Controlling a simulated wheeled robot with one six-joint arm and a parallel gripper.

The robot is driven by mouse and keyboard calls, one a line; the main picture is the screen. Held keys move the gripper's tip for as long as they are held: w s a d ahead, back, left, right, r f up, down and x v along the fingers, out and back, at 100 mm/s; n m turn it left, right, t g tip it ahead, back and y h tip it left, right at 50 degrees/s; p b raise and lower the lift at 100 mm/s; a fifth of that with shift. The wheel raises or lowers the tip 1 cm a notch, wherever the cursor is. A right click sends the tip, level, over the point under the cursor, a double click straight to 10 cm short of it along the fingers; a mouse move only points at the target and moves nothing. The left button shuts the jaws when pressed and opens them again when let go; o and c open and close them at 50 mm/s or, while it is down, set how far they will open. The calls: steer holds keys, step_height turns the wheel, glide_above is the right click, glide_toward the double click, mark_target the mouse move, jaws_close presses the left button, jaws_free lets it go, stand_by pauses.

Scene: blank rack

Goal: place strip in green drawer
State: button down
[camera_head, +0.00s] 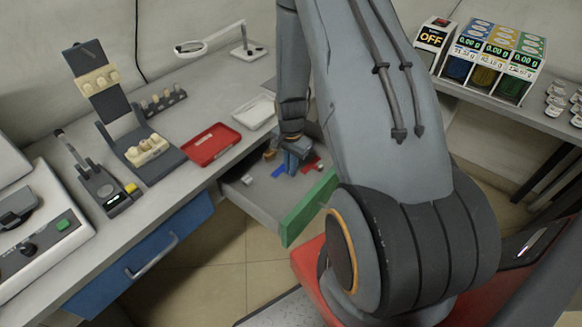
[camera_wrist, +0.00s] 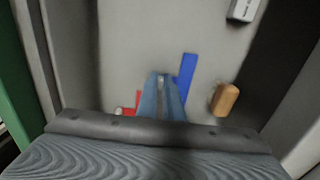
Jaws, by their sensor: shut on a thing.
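The green drawer (camera_head: 308,208) is pulled open, and its green front also shows at the left edge of the wrist view (camera_wrist: 12,85). My gripper (camera_head: 291,166) reaches down inside the drawer. In the wrist view my gripper (camera_wrist: 161,80) has its blue-grey fingers close together on a thin, pale strip (camera_wrist: 161,79); most of it is hidden between them. The fingertips are low over the drawer floor; I cannot tell whether the strip touches it. A flat blue piece (camera_wrist: 188,72) lies beside the right finger. A red piece (camera_wrist: 127,110) lies left of the fingers.
An orange-brown block (camera_wrist: 225,100) and a white-grey block (camera_wrist: 242,9) also lie in the drawer. A red tray (camera_head: 211,146) and a white tray (camera_head: 255,112) are on the bench above. A blue drawer (camera_head: 140,262) is closed at the left.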

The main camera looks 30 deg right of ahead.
steer(key=shift+f, duration=0.1)
steer(key=c, duration=1.9)
jaws_free()
step_height(320, 180, up, 11)
steer(key=b, duration=0.2)
steer(key=s+a+r+n, duration=1.3)
steer(key=a+r+n, duration=0.1)
steer(key=a, duration=0.2)
steer(key=shift+s+t, duration=0.3)
steer(key=shift+t, duration=0.1)
steer(key=shift+d, duration=0.1)
